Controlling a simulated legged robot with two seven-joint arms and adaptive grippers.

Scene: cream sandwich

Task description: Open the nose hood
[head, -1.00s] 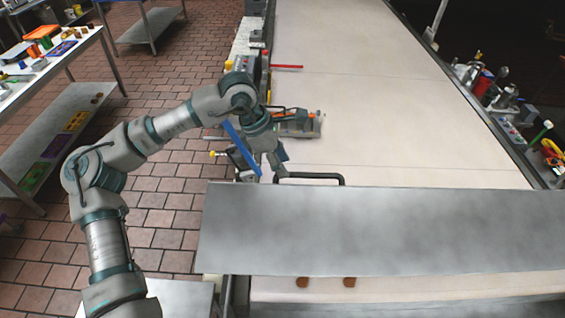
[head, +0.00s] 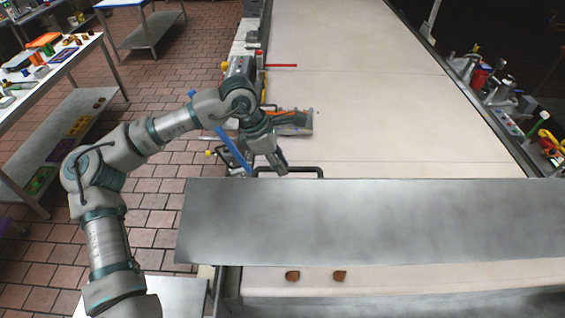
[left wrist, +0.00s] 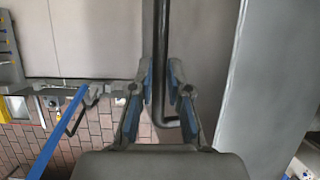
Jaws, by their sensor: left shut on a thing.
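The nose hood (head: 390,222) is a long grey metal panel lying across the belt in the head view, and looks closed. Its black bar handle (head: 310,169) runs along the far edge near the left end. It also shows in the left wrist view as a dark bar (left wrist: 160,55) with a bent end, beside the grey hood (left wrist: 258,95). My left gripper (head: 281,168) is at the handle; in the left wrist view its blue-padded fingers (left wrist: 160,80) stand on both sides of the bar, shut on it. My right gripper is out of view.
The pale conveyor belt (head: 360,95) stretches away beyond the hood. Two brown biscuits (head: 339,275) lie on the belt on the near side. Machine parts (head: 290,122) stand at the belt's left edge, by a blue bar (head: 232,150). A side table (head: 50,75) stands left.

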